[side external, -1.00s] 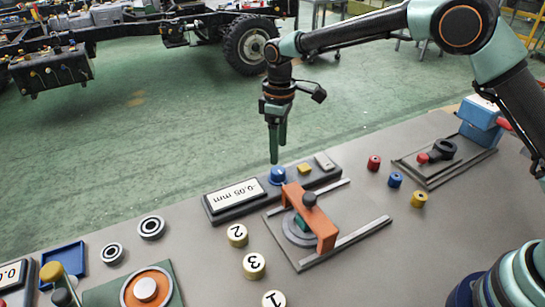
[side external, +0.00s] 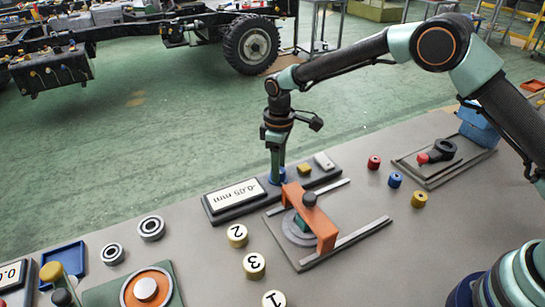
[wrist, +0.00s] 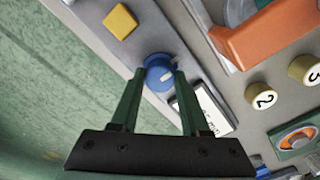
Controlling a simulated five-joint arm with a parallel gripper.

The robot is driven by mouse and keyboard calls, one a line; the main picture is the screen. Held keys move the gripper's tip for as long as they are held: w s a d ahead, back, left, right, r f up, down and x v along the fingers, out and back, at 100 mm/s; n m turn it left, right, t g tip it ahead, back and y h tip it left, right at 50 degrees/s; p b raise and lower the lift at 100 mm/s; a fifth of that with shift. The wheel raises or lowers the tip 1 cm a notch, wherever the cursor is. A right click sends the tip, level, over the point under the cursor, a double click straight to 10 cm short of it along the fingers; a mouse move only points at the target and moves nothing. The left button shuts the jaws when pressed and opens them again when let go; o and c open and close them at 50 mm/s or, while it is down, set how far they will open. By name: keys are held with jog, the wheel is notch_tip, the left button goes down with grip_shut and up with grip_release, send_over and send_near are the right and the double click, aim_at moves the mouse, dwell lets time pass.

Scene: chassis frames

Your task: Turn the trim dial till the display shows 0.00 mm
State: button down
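The blue trim dial (wrist: 160,76) with a pale pointer mark sits on the dark panel. The display (side external: 236,195) beside it reads -0.05 mm, upside down in the side view; it also shows partly in the wrist view (wrist: 203,108), behind a finger. My gripper (side external: 277,176) is lowered at the dial, pointing down. In the wrist view its two green fingers (wrist: 160,71) stand on either side of the dial, apart from each other. Whether they touch its sides is hard to tell. The fingers hide part of the dial in the side view.
A yellow button (side external: 304,169) is on the same panel, right of the dial. An orange bridge (side external: 318,222) with a black knob stands close in front. Numbered cylinders (side external: 254,265) and small coloured cylinders (side external: 395,180) stand on the grey bench.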

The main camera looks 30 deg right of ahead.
jog(key=shift+r+m, duration=0.1)
jog(key=shift+m, duration=1.9)
jog(key=shift+c, duration=1.9)
grip_release()
notch_tip(320, 180, up, 12)
jog(key=shift+r, duration=0.1)
